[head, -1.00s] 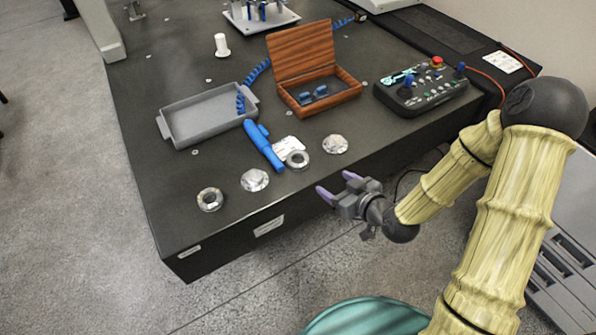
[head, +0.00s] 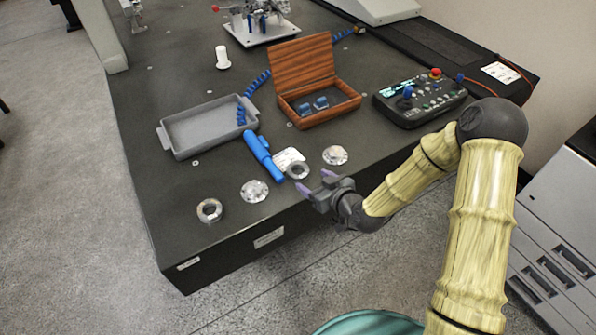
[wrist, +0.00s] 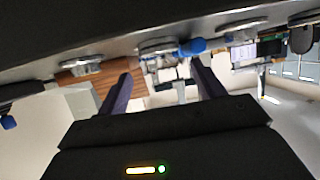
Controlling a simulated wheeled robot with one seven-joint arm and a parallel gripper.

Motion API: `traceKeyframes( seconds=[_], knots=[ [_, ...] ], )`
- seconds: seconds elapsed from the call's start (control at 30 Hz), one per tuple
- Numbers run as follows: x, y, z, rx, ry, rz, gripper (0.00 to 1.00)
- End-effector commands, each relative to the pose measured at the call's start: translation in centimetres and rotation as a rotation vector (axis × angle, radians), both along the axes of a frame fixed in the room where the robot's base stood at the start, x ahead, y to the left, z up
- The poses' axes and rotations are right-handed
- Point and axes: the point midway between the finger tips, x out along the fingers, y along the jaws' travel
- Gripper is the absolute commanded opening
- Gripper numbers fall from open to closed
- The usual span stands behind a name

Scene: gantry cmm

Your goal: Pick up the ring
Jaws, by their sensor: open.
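Two metal rings lie flat on the dark table. One ring (head: 289,174) is near the front edge beside a white card, and the other ring (head: 200,212) is at the front left corner. My gripper (head: 315,183) is open and empty at the front edge, close to the first ring but apart from it. The wrist view is upside down, with the table at the top. There my open fingers (wrist: 161,72) point toward the nearer ring (wrist: 158,45), which shows edge-on between them. The far ring (wrist: 305,19) is at the upper right.
Silver discs (head: 255,191) (head: 335,155) flank the nearer ring. A blue torch-like tool (head: 262,155) and the white card (head: 290,157) lie just behind it. A grey tray (head: 164,137), an open wooden box (head: 345,108) and a control panel (head: 420,103) stand farther back.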

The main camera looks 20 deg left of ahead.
Motion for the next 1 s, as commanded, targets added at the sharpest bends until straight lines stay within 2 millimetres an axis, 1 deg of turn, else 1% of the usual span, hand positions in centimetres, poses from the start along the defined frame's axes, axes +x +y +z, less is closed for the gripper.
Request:
traceKeyframes(
  seconds=[0.03,0.1,0.2,0.53,0.63,0.9,1.0],
  knots=[
    [0.5,0.8,-0.4,0.001,0.001,0.001,0.68],
    [1.1,1.5,-0.7,0.002,-0.001,0.002,0.68],
    [1.5,2.1,-1.1,0.000,0.002,0.001,0.68],
    [1.7,2.2,-1.1,0.001,0.001,0.001,0.68],
    [2.0,2.6,-1.3,0.001,0.001,0.001,0.68],
    [4.2,5.2,-2.6,0.001,0.001,0.001,0.68],
    [4.6,5.8,-2.9,0.001,0.001,0.000,0.68]
  ],
)
